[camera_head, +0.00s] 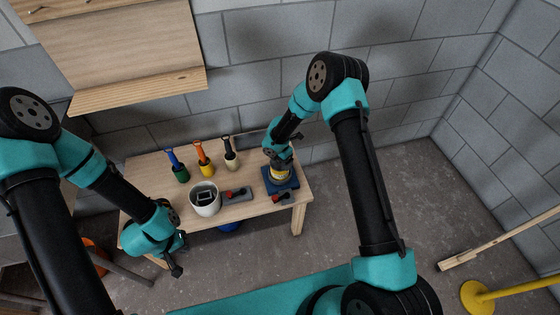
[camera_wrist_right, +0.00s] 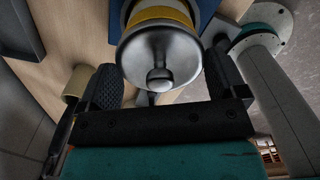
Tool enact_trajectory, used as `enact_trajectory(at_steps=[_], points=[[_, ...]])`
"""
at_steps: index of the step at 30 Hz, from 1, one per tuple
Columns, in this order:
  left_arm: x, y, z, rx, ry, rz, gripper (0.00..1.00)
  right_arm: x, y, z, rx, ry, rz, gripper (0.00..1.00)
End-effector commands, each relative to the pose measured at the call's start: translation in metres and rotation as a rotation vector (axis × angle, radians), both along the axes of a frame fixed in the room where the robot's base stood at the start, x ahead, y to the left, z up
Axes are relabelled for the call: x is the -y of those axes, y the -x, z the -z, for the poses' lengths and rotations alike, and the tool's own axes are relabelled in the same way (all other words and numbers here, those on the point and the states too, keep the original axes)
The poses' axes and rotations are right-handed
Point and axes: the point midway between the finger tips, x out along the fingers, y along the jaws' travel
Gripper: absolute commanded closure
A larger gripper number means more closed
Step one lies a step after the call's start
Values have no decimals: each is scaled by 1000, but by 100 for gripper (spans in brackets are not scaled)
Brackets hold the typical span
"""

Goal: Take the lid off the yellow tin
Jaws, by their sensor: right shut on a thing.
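The yellow tin (camera_head: 281,174) stands on a dark blue square pad (camera_head: 291,185) near the right end of the wooden bench. Its silver lid with a round knob (camera_wrist_right: 160,78) fills the upper middle of the right wrist view, with the yellow band (camera_wrist_right: 165,14) of the tin directly behind it. The lid looks seated on the tin. My left gripper (camera_head: 180,254) is open and empty at the bench's front left.
Green (camera_head: 180,173), yellow (camera_head: 206,167) and cream (camera_head: 231,160) containers with handles stand along the back. A white pot (camera_head: 205,203) holds a dark object. A wooden shelf (camera_head: 130,60) hangs above left.

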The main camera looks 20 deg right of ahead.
Motion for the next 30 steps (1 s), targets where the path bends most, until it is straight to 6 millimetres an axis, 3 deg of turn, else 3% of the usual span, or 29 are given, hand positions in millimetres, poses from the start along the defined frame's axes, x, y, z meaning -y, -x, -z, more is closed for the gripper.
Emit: enact_trajectory(at_steps=[9,19,30], points=[[0,0,0,0,0,0,100,0,-1,-32,3,-1,2,32],[0,0,0,0,0,0,100,-9,35,-33,0,1,-1,32],[0,0,0,0,0,0,100,-24,89,-37,-2,1,-1,32]])
